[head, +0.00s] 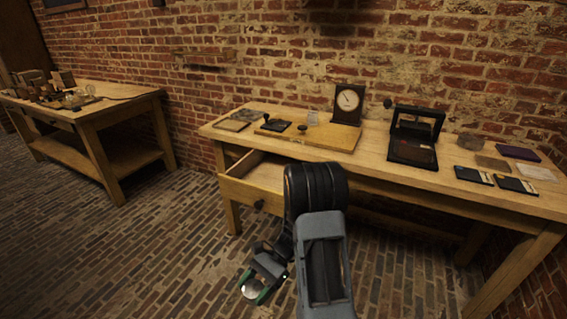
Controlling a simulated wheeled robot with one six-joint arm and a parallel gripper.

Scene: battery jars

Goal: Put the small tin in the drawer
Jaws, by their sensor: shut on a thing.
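My gripper (262,294) is low in front of the near table, over the brick floor. Its green-edged fingers are shut on a small, round, pale silvery thing, the small tin (250,291). The drawer (245,193) of the near table is pulled open at the table's left end. Its front has a dark round knob. My gripper and the tin are below and in front of the drawer in the picture, apart from it.
The near table (375,165) bears a wooden board (335,138), a dial instrument (349,101), a black open case (413,145) and several flat cards. A second table (100,112) with small objects stands at the left. The brick floor between them is clear.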

